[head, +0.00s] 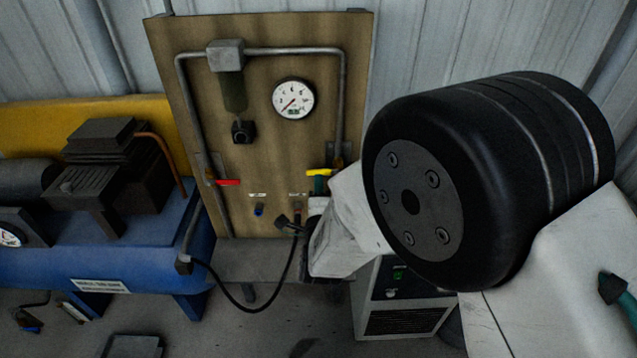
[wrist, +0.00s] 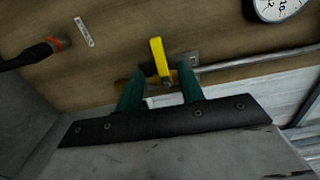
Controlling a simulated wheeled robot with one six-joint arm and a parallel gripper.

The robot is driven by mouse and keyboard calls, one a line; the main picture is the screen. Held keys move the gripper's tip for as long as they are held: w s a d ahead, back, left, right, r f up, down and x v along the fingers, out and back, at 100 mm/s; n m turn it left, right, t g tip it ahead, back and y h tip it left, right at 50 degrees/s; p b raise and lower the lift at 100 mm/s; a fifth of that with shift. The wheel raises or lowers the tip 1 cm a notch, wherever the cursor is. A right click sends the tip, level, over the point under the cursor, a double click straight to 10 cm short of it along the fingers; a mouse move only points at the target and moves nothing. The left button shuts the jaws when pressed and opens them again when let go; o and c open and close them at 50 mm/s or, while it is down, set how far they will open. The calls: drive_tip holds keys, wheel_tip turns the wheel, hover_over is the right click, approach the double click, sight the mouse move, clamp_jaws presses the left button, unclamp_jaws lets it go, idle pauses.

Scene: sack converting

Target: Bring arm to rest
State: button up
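My gripper (wrist: 160,80) has two green fingers set apart, with visible gaps on either side of a yellow valve handle (wrist: 157,57). The handle shows between and beyond the fingertips, and I cannot tell how far off it is. In the head view the yellow handle (head: 321,172) sits on the right pipe of the wooden panel. A green finger (head: 319,186) of my gripper shows just below it, and the rest of the gripper is mostly hidden by my arm.
The wooden panel (head: 270,140) carries a pressure gauge (head: 293,99), a red valve handle (head: 228,183) and a filter unit (head: 233,90). A blue compressor tank (head: 110,250) stands left. A black hose (head: 240,305) loops below the panel. A grey cabinet (head: 405,320) stands under my arm.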

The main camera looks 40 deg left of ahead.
idle(0.6)
drive_tip(key=s+d+f+n+g+h, duration=0.25)
drive_tip(key=s+f+n+g, duration=0.2)
drive_tip(key=f, duration=0.45)
drive_tip(key=d+n+g+h, duration=0.3)
drive_tip(key=d+n, duration=0.1)
drive_tip(key=d, duration=0.1)
drive_tip(key=w+d+r+n+g+h, duration=0.1)
drive_tip(key=d+r+n+g+h, duration=0.1)
drive_tip(key=d+r, duration=0.65)
drive_tip(key=w+d+r+n+g+h, duration=0.15)
drive_tip(key=d+r, duration=0.25)
drive_tip(key=d, duration=1)
drive_tip(key=d+r+n+g+h, duration=0.1)
drive_tip(key=d+r+g+h, duration=0.15)
drive_tip(key=d+r, duration=0.6)
drive_tip(key=s+d+r+m, duration=0.1)
drive_tip(key=s+d+r, duration=0.2)
drive_tip(key=d, duration=0.7)
drive_tip(key=s+d+r+m+t+h, duration=0.1)
drive_tip(key=s+d+r, duration=0.3)
drive_tip(key=d, duration=0.6)
drive_tip(key=s+d+r+m+t, duration=0.1)
drive_tip(key=s+d+r, duration=0.3)
drive_tip(key=d, duration=0.6)
drive_tip(key=shift+s+d+r+m, duration=0.15)
drive_tip(key=shift+s+m, duration=0.3)
drive_tip(key=shift+m, duration=0.05)
